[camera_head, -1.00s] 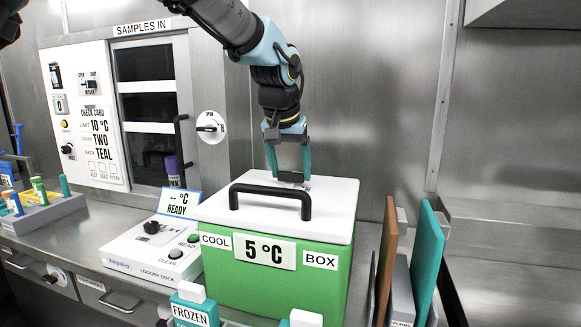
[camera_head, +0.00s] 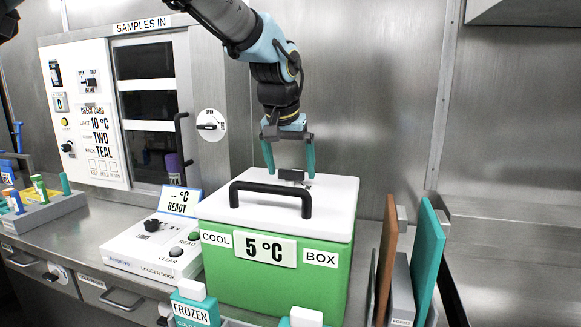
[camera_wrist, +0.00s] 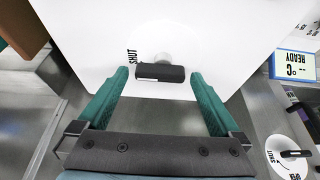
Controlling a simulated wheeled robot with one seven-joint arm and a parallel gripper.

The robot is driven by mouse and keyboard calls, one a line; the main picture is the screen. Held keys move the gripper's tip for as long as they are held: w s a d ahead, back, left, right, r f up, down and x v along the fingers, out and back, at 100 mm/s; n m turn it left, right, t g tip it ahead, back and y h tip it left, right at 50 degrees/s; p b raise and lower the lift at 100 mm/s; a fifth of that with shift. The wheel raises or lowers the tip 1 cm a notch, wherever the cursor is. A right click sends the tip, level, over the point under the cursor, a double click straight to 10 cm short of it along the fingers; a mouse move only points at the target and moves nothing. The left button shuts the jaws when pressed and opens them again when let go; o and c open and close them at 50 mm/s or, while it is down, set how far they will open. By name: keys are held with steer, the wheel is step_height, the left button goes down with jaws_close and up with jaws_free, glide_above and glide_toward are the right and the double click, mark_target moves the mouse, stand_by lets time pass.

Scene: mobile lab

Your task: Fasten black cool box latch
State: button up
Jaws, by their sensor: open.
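The cool box (camera_head: 275,265) is green with a white lid (camera_head: 330,200) that lies closed on it, with a large black handle (camera_head: 270,190) across the front part of the lid. The black latch (camera_head: 291,175) is a small bar on the lid behind the handle. In the wrist view the latch (camera_wrist: 160,72) sits by a round pale plate, with the word SHUT to its left. My gripper (camera_head: 289,172) is open, with teal fingers above the back of the lid. In the wrist view its fingertips (camera_wrist: 160,75) stand on either side of the latch, apart from it.
A logger dock (camera_head: 150,245) stands left of the box. Upright brown and teal panels (camera_head: 428,260) stand close on its right. Frozen-labelled teal containers (camera_head: 195,305) are in front. The sample cabinet (camera_head: 150,110) is at the back left.

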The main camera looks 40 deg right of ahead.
steer(key=b+v, duration=0.1)
steer(key=v, duration=0.9)
steer(key=shift+r, duration=0.35)
steer(key=shift+a, duration=0.15)
